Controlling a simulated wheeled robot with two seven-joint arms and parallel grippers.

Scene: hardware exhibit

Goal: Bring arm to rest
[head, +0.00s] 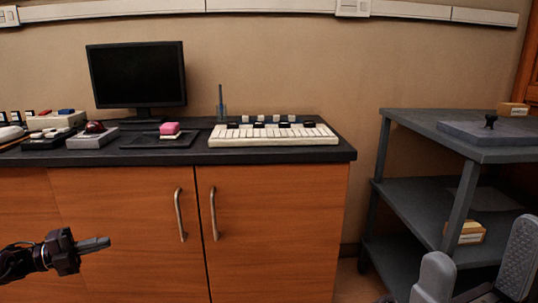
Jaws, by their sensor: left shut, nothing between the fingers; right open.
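My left gripper (94,245) is at the lower left, with its fingers pointing right. It is shut and empty, in front of the wooden cabinet and below the counter top. My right gripper (474,277) is at the lower right corner, cut off by the bottom edge. Its two grey fingers stand apart with nothing visible between them, in front of the grey shelf cart. Most of both arms is out of view.
A grey shelf cart (430,199) stands right, holding a small box (471,232). A floor gap separates them.

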